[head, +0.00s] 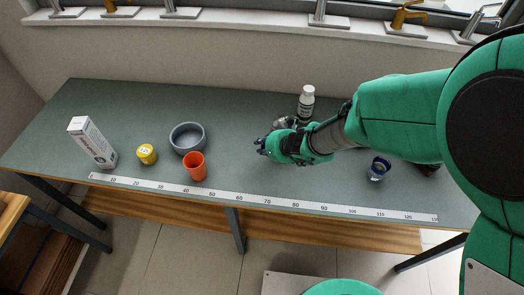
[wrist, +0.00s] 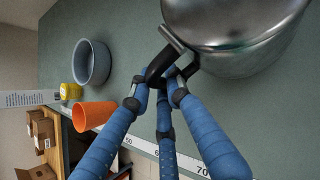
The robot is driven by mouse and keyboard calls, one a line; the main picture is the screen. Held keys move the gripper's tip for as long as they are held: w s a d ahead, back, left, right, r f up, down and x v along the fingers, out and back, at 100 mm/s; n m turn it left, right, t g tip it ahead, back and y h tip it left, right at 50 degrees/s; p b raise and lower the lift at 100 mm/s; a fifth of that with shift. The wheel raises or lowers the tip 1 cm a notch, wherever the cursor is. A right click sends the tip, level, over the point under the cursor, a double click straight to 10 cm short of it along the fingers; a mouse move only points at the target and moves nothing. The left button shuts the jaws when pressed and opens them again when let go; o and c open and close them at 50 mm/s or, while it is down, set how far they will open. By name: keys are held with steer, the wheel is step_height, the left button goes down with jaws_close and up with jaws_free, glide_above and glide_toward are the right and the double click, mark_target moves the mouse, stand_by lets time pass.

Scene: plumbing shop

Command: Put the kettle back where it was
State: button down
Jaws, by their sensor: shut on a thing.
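The kettle (wrist: 235,40) is shiny metal with a black handle (wrist: 165,65). It fills the top right of the wrist view and is cut off by the frame edge. In the head view only a small silver part of the kettle (head: 284,122) shows behind my gripper (head: 264,146). In the wrist view my gripper (wrist: 165,82) has its blue fingers closed around the black handle. I cannot tell whether the kettle's base touches the table or hangs just above it.
A white bottle (head: 306,103) stands close behind my gripper. An orange cup (head: 195,167), grey bowl (head: 187,139), yellow can (head: 147,154) and white box (head: 92,143) stand left. A ruler strip (head: 260,200) runs along the table's (head: 235,110) front.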

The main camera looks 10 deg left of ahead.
steer(key=shift+w+a, duration=0.1)
steer(key=shift+w, duration=0.05)
steer(key=shift+f+b, duration=0.7)
steer(key=shift+f, duration=1.2)
steer(key=c, duration=1.6)
jaws_free()
steer(key=shift+c, duration=0.2)
steer(key=shift+d+r, duration=0.2)
steer(key=shift+r, duration=0.25)
steer(key=p+v, duration=0.3)
steer(key=v, duration=0.8)
steer(key=shift+s+p, duration=0.25)
steer(key=shift+p, duration=0.05)
